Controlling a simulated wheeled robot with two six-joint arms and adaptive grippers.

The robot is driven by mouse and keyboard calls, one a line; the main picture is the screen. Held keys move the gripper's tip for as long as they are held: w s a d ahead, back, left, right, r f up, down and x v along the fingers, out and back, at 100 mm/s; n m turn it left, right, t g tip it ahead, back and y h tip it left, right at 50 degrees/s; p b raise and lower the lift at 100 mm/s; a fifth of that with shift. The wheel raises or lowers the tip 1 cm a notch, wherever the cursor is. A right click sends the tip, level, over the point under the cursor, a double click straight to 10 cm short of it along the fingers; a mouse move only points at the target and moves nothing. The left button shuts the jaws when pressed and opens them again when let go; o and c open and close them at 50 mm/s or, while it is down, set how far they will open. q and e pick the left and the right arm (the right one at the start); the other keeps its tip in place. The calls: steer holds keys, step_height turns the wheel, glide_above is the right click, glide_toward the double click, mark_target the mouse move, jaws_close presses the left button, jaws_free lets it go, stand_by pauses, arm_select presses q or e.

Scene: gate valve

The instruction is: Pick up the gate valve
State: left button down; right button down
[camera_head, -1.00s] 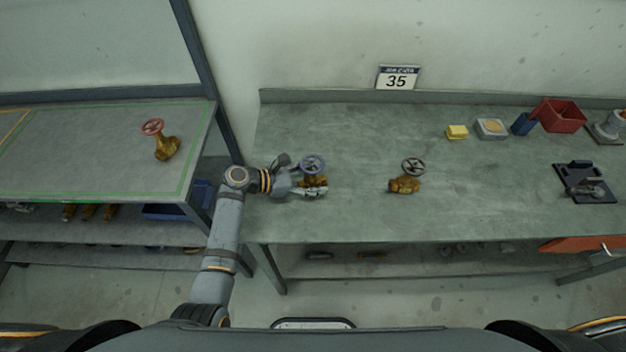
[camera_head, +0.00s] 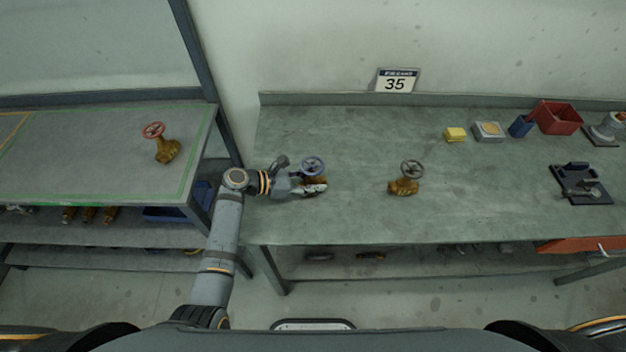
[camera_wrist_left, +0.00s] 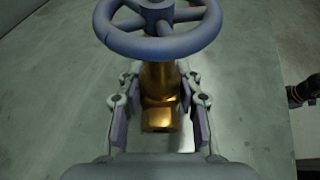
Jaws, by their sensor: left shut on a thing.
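A brass gate valve with a blue handwheel (camera_head: 312,166) is on the left part of the green-grey workbench. My left gripper (camera_head: 314,188) is shut on its brass body, below the wheel. In the left wrist view the blue wheel (camera_wrist_left: 158,28) is at the top, and the brass body (camera_wrist_left: 160,95) stands between the two finger pads. A second brass valve with a dark wheel (camera_head: 404,186) stands on the bench to the right, apart from the gripper. A third brass valve with a red wheel (camera_head: 166,150) stands on the left table. My right gripper is not in view.
At the back right of the workbench (camera_head: 350,215) are a yellow block (camera_head: 455,134), a tray with a yellow item (camera_head: 488,131), a blue container (camera_head: 521,125) and a red bin (camera_head: 557,117). A dark fixture (camera_head: 581,184) is at the right. The bench between the valves is clear.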

arm_select(q)
step_height(320, 180, up, 4)
steer(key=p, duration=0.3)
steer(key=shift+w+p, duration=0.1)
steer(key=shift+p, duration=0.3)
steer(key=s+r+p, duration=0.4)
steer(key=s, duration=0.3)
steer(key=s+r+p, duration=0.4)
steer(key=s+p, duration=0.1)
steer(key=s, duration=0.2)
steer(key=shift+r, duration=0.3)
steer(key=shift+w+b, duration=0.95)
steer(key=shift+w, duration=6)
